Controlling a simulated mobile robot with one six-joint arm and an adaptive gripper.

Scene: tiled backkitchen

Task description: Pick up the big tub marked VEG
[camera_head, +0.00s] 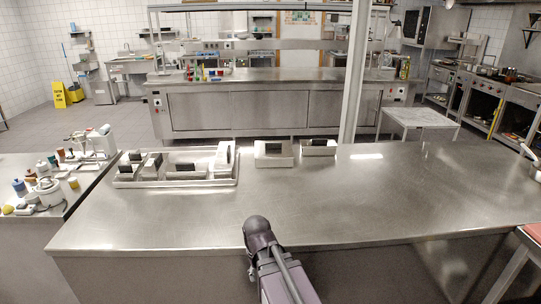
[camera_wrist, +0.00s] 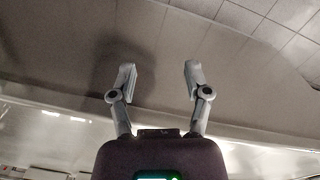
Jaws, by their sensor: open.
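Several white tubs with dark labels stand on the steel counter (camera_head: 330,205) in the head view. A wide tub (camera_head: 273,160) and a smaller tub (camera_head: 319,151) stand side by side behind the middle. More tubs lie or stand in a shallow tray (camera_head: 175,184) at the left, one tall tub (camera_head: 224,158) at its right end. The labels are too small to read, so I cannot tell which is marked VEG. My gripper (camera_wrist: 158,77) is open and empty in the wrist view, with no tub between its fingers. My arm rises at the counter's front, apart from the tubs.
A white post (camera_head: 354,80) rises behind the counter, right of the smaller tub. A side counter (camera_head: 35,212) at the left holds bottles and a pot (camera_head: 48,190). The counter's middle and right are mostly clear. A red board (camera_head: 534,238) shows at the right edge.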

